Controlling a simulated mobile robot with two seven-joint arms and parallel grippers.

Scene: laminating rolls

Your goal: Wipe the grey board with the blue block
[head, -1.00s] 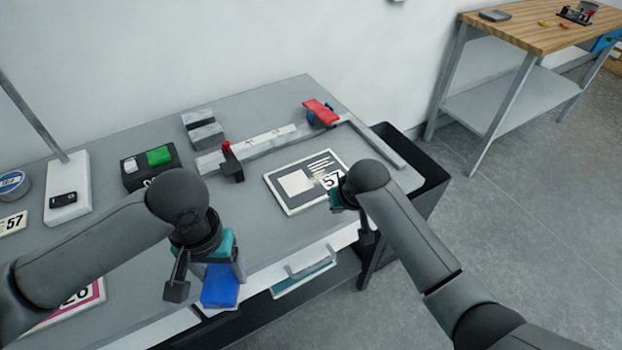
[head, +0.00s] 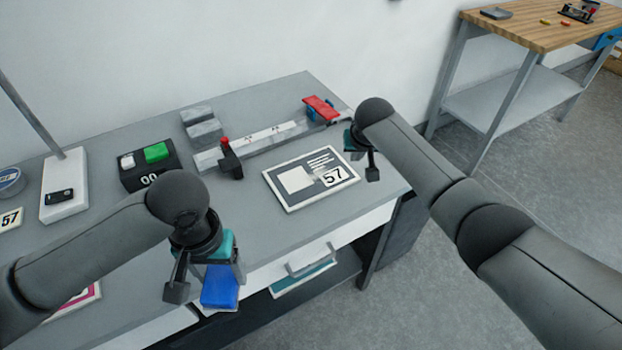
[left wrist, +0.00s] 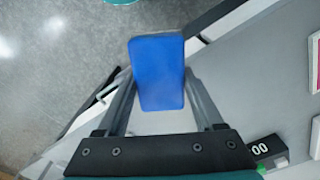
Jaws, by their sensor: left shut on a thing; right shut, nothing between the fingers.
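The blue block (head: 220,288) is held between the fingers of my left gripper (head: 208,278), in front of the bench's front edge. In the left wrist view the blue block (left wrist: 157,72) sits between both fingers of that gripper (left wrist: 163,105). The broad grey surface (head: 235,225) lies behind and beside it; I cannot tell a separate grey board from the grey bench top. My right gripper (head: 371,168) is shut and empty near the bench's right edge, right of the dark-framed sheet marked 57 (head: 297,181).
A rail with a white strip (head: 265,138) and a red-handled part (head: 320,108) lie at the back. A black box with a green button (head: 155,154) and a white stand (head: 64,187) are at left.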

